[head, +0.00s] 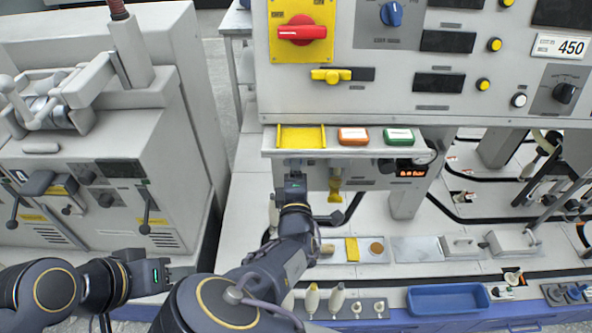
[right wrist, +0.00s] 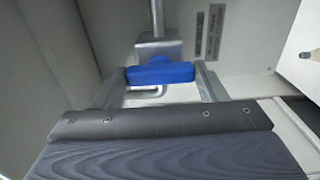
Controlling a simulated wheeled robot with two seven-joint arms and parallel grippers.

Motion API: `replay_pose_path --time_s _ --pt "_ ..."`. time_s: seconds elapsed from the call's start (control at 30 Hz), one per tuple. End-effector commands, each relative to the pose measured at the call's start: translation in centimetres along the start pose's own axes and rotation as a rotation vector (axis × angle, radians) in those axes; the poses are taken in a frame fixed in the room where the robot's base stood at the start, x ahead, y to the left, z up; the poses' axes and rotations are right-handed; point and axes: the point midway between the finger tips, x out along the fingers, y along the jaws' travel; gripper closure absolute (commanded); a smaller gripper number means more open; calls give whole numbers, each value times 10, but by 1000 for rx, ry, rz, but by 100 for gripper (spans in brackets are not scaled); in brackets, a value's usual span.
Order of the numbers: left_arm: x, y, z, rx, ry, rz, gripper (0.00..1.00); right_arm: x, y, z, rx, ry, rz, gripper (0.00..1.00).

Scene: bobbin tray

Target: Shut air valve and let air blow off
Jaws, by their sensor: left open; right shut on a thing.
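A blue valve handle (right wrist: 160,73) shows in the right wrist view, on a grey metal stem that runs to the far wall. It lies crosswise in the picture. My right gripper (right wrist: 160,84) has its two fingers at the ends of the blue handle and is shut on it. In the head view my right gripper (head: 293,168) reaches up under the front edge of the shelf and hides the handle. My left gripper (head: 180,273) is open and empty at the lower left, away from the valve.
The shelf (head: 325,152) carries a yellow tray (head: 302,137), an orange button block (head: 353,136) and a green one (head: 398,135). A yellow part (head: 335,190) hangs beneath. A lit display (head: 412,173) is to the right. A blue bin (head: 447,298) stands at front. A grey machine (head: 95,140) fills the left.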

Motion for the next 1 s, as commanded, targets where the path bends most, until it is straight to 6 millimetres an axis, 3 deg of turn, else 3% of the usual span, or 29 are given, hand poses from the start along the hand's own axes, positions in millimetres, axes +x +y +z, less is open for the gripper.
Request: replay_pose_path --time_s 0.23,0.27,0.43,0.77,1.0 --pt "0 0 0 0 0 0 58 0 -1 0 -2 1 -3 57" --pt "0 0 0 0 0 0 58 0 -1 0 -2 1 -3 33" --pt "0 0 0 0 0 0 58 0 -1 0 -1 1 -2 13" --pt "0 0 0 0 0 0 58 -4 0 0 0 1 -1 13" --pt "0 0 0 0 0 0 58 -42 0 -2 -2 5 -1 13"
